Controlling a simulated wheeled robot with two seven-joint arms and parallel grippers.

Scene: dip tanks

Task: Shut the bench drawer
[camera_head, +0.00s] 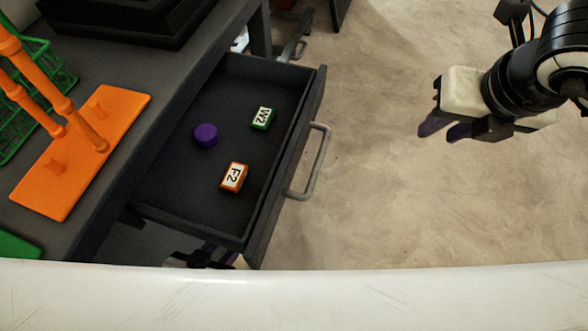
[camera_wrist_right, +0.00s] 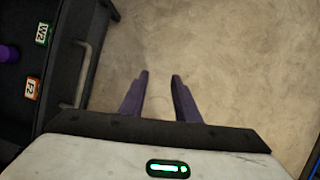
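The dark bench drawer (camera_head: 285,150) is pulled well out of the bench (camera_head: 190,75), with a grey bar handle (camera_head: 319,160) on its front. Inside lie a purple round piece (camera_head: 205,135), a green block marked W2 (camera_head: 262,118) and an orange block marked F2 (camera_head: 233,177). My right gripper (camera_head: 444,131) is open and empty, to the right of the handle and apart from it. In the right wrist view its purple fingers (camera_wrist_right: 160,76) are spread, with the handle (camera_wrist_right: 82,75) at left. My left gripper (camera_head: 212,254) shows only partly below the drawer, mostly hidden.
An orange stand (camera_head: 115,105), a green rack (camera_head: 45,70) and a black tray-like object (camera_head: 125,20) are on the bench top. Open floor (camera_head: 380,200) lies between the drawer and my right gripper. A white surface crosses the bottom of the head view.

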